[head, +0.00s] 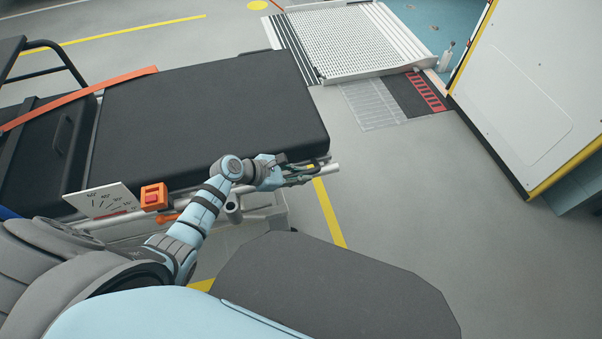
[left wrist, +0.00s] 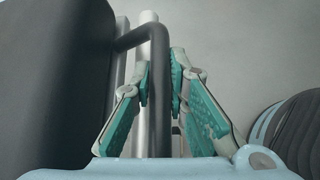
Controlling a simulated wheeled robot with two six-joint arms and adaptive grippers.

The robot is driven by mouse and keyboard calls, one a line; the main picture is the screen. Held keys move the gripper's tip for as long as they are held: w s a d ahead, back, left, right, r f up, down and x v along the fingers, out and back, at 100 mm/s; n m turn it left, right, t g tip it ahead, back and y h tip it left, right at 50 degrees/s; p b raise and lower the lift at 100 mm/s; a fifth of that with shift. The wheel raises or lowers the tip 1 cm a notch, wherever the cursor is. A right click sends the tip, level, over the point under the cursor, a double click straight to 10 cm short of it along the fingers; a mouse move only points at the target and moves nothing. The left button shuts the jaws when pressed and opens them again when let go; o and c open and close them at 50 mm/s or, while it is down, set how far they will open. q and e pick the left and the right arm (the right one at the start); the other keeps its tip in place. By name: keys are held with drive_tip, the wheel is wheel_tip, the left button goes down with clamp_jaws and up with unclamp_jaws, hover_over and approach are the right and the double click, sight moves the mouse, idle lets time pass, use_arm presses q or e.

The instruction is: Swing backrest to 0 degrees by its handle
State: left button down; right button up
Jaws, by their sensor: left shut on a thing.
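The backrest (head: 215,110) is a long black padded section of a stretcher, and it lies flat or nearly flat in the head view; I cannot tell its exact angle. Its dark side fills the left of the left wrist view (left wrist: 60,80). The handle (left wrist: 158,100) is a bent dark bar beside the pad. My left gripper (head: 298,176) is at the near right corner of the backrest. In the left wrist view its teal-padded fingers (left wrist: 161,68) are shut on the handle, one on each side. A white angle plate (head: 103,201) with marks sits by the near side. My right gripper is out of view.
An orange box with a red button (head: 153,197) and a pale rail (head: 325,171) line the stretcher's near side. An orange strap (head: 80,97) crosses its left part. A ramp (head: 355,42) lies at the back, a white door panel (head: 545,85) at right. The floor between is clear.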

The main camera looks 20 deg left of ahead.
use_arm(q)
drive_tip(key=shift+s+f, duration=0.35)
drive_tip(key=shift+f, duration=0.15)
drive_tip(key=c, duration=1.6)
unclamp_jaws()
drive_tip(key=shift+w+f, duration=0.1)
drive_tip(key=shift+o, duration=0.2)
drive_tip(key=shift+w, duration=0.2)
drive_tip(key=shift+s+r, duration=0.1)
drive_tip(key=shift+r, duration=0.1)
drive_tip(key=v, duration=1.1)
drive_tip(key=shift+a+r, duration=0.25)
drive_tip(key=shift+a, duration=0.05)
drive_tip(key=shift+s, duration=0.1)
